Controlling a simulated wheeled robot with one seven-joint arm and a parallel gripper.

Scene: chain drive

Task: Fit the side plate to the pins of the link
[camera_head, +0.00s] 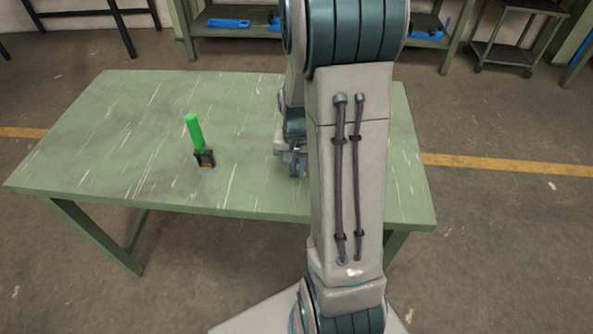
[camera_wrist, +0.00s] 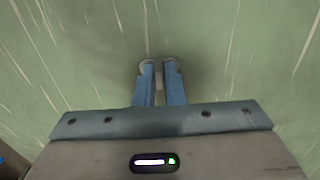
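My gripper (camera_wrist: 159,68) points down over the green table, its two blue fingers close together with a narrow gap. At the fingertips in the wrist view is a small grey metal piece (camera_wrist: 158,76) with rounded ends showing past both fingers. I cannot tell whether it is the side plate, the link or both, nor whether the fingers clamp it. In the head view my gripper (camera_head: 293,162) is low over the table, half hidden behind my arm. Pins are not discernible in either view.
A green-handled tool with a black end (camera_head: 200,140) is on the table (camera_head: 110,130), left of my gripper. The table's left part is otherwise clear. My arm hides part of its right side. Shelves (camera_head: 235,35) with blue items stand behind.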

